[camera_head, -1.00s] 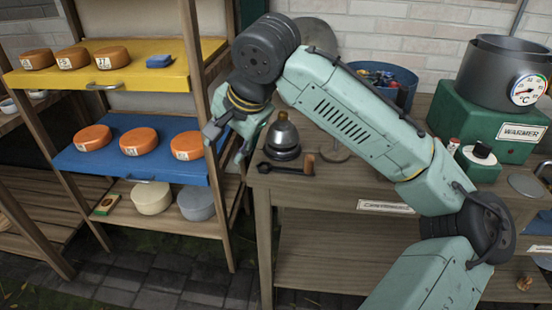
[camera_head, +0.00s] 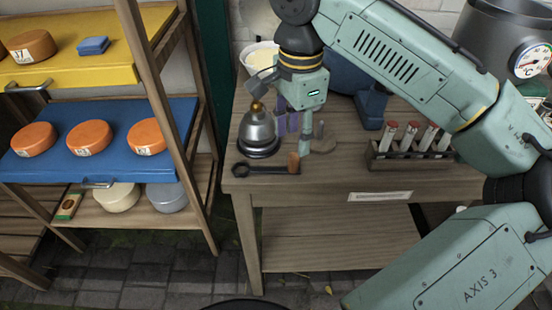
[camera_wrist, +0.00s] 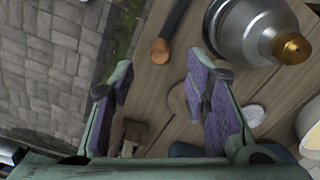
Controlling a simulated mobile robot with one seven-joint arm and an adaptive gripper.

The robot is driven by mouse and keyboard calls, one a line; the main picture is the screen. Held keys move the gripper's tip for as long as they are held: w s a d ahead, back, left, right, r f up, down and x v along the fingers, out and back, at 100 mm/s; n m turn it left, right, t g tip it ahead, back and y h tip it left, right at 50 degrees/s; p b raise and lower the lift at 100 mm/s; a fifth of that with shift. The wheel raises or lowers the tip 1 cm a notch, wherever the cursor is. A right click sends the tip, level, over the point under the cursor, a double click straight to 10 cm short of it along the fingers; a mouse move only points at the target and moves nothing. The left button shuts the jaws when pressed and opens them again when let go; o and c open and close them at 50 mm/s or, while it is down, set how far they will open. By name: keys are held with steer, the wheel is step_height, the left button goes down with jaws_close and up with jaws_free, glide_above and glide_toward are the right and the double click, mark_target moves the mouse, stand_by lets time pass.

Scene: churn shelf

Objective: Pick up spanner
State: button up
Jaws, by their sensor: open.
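The spanner (camera_head: 262,169) is dark with an orange-brown end and lies flat near the front left edge of the wooden bench. In the wrist view, part of the spanner (camera_wrist: 164,44) shows at the top, with its orange-brown end nearest my gripper. My gripper (camera_head: 294,130) points down over the bench, behind and to the right of the spanner. In the wrist view, my gripper (camera_wrist: 157,82) has its purple-padded fingers spread apart with nothing between them. The spanner lies beyond the fingertips, apart from them.
A shiny metal bell-shaped object (camera_head: 258,134) with a brass knob stands just behind the spanner, close to my gripper. A rack of tubes (camera_head: 412,158) stands to the right. A shelf with a blue tray (camera_head: 100,170) is on the left.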

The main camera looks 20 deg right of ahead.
mark_target(293, 156)
step_height(293, 156, down, 8)
steer(key=shift+r+p, duration=0.2)
steer(key=shift+p, duration=0.55)
steer(key=shift+c, duration=0.3)
jaws_close()
